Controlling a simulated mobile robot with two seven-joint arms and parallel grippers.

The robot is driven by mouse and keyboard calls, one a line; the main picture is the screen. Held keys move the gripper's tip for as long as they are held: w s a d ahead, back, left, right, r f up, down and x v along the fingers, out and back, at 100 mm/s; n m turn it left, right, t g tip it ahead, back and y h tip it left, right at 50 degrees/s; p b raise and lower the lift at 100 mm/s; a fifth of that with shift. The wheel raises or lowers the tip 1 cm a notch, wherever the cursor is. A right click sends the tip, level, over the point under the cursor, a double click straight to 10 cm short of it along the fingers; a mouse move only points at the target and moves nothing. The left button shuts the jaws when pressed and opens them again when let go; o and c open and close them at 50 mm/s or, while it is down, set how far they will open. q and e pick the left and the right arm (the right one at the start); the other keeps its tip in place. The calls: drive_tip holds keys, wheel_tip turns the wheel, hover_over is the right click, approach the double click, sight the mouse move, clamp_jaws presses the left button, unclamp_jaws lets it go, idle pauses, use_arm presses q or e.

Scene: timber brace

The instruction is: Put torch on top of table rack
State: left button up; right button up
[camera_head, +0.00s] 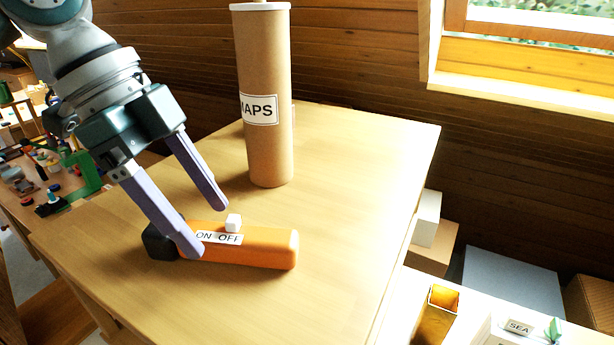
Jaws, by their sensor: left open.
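An orange torch (265,250) with a dark end at its left lies on its side on the wooden table (345,220). It has an ON OFF label and a small white switch on top. My left gripper (208,232) is open, with its two purple fingers pointing down at the left part of the torch. One finger overlaps the torch's near side and the other is behind it. I cannot tell whether they touch it. My right gripper is not in view. I cannot make out a table rack for certain.
A tall cardboard MAPS tube (268,140) stands upright on the table behind the torch. The table is clear right of the torch. Lower right are an amber square container (436,315) and a SEA label (518,327). Boxes (430,245) stand beyond the table's right edge.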

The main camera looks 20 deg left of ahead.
use_arm(q)
drive_tip(key=b+v, duration=0.1)
drive_tip(key=v, duration=0.8)
drive_tip(key=shift+r, duration=0.1)
